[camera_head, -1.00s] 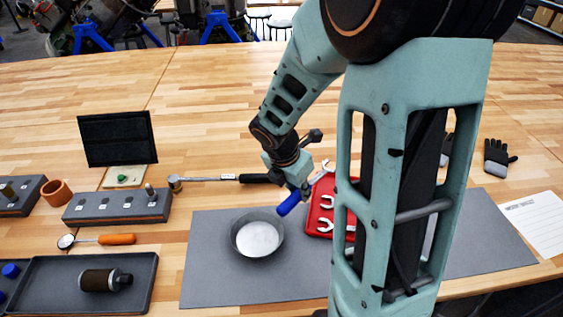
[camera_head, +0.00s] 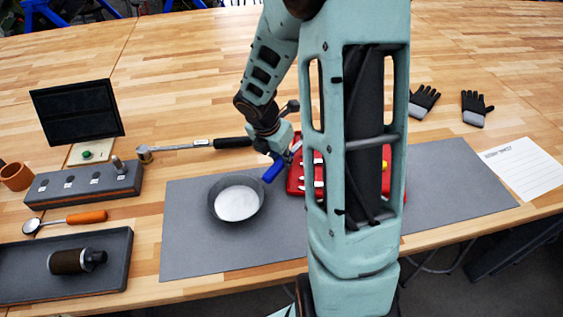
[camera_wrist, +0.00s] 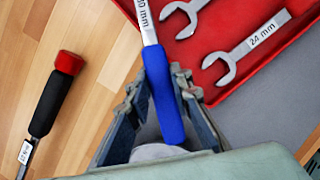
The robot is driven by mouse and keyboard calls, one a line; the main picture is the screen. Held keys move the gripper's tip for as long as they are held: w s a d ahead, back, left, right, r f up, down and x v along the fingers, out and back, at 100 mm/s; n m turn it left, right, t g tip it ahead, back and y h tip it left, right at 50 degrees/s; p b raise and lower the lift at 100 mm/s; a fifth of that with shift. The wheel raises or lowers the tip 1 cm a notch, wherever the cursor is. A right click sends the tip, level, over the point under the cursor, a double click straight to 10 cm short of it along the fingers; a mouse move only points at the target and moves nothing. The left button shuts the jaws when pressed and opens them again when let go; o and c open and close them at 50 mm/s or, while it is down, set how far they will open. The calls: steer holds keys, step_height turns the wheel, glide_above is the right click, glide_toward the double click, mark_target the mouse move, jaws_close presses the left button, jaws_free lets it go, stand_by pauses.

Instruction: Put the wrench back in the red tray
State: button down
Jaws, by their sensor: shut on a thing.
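My gripper (camera_head: 273,158) is shut on the blue handle of a wrench (camera_wrist: 164,95) marked 30 mm. In the head view the blue handle (camera_head: 272,172) hangs down to the left, and the metal shaft slants up right. The red tray (camera_head: 294,187) lies right of my gripper on the grey mat, partly hidden by my arm. In the wrist view the tray (camera_wrist: 208,56) fills the upper right and holds other open-ended wrenches, one marked 24 mm (camera_wrist: 250,46). The held wrench's far end is out of the wrist view, beside the tray's left edge.
A round grey dish (camera_head: 237,198) stands on the mat (camera_head: 190,240) just left of my gripper. A black-handled tool (camera_head: 195,146) lies behind it. A grey rack (camera_head: 85,182) and dark tray (camera_head: 115,270) are at left. Gloves (camera_head: 475,108) and a paper sheet (camera_head: 524,168) lie right.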

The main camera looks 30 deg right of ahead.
steer(key=shift+r, duration=0.15)
steer(key=shift+f, duration=0.4)
steer(key=c, duration=1.7)
jaws_free()
steer(key=shift+c, duration=0.2)
steer(key=shift+r, duration=0.25)
steer(key=p+v, duration=0.2)
steer(key=v, duration=1)
steer(key=shift+r, duration=0.15)
